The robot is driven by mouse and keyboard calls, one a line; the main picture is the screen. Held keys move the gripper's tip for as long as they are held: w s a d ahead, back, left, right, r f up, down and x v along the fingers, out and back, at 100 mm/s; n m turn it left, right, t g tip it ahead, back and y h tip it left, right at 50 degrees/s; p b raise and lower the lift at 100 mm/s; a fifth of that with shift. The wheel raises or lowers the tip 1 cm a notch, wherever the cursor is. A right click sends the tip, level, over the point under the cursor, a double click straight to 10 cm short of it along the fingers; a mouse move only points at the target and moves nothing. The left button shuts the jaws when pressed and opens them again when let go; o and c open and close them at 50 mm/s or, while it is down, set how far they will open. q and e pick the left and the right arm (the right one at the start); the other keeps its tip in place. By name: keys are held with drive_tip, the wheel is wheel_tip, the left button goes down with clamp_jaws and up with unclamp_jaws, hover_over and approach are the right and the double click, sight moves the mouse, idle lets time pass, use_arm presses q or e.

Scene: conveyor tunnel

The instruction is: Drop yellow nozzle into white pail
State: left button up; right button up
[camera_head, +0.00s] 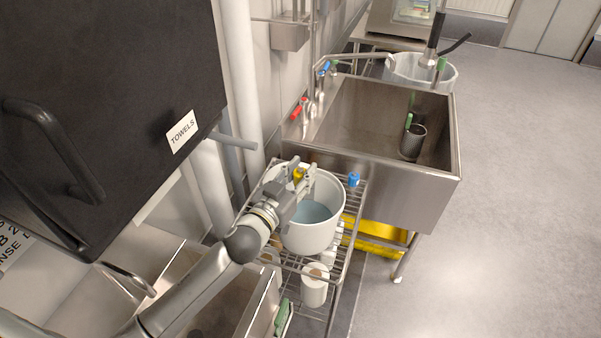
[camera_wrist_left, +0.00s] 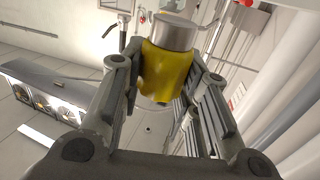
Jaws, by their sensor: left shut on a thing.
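The white pail (camera_head: 312,238) stands on a wire rack beside the sink, with bluish liquid inside. My left gripper (camera_head: 302,177) is over the pail's opening, near its far rim. It is shut on the yellow nozzle (camera_head: 298,174), which shows small between the fingers. In the left wrist view the nozzle (camera_wrist_left: 165,70) is yellow with a grey metal end, held between both fingers (camera_wrist_left: 158,68). The head view does not show clearly how high the nozzle is above the liquid. My right gripper is not in view.
The wire rack (camera_head: 328,268) holds white rolls (camera_head: 315,288) on a lower shelf. A blue-capped item (camera_head: 353,179) stands at the pail's right. The steel sink (camera_head: 375,165) is behind, with a red-handled tap (camera_head: 296,113). A black towel cabinet (camera_head: 110,90) hangs at left. Open floor (camera_head: 510,200) lies right.

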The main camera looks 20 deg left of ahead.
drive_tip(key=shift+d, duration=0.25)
use_arm(q)
drive_tip(key=o, duration=1.1)
drive_tip(key=shift+c, duration=0.2)
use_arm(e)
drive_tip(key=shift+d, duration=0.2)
use_arm(q)
drive_tip(key=shift+s, duration=0.1)
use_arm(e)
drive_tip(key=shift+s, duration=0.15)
use_arm(q)
drive_tip(key=shift+s+a, duration=0.1)
drive_tip(key=shift+s, duration=0.35)
drive_tip(key=v, duration=1.1)
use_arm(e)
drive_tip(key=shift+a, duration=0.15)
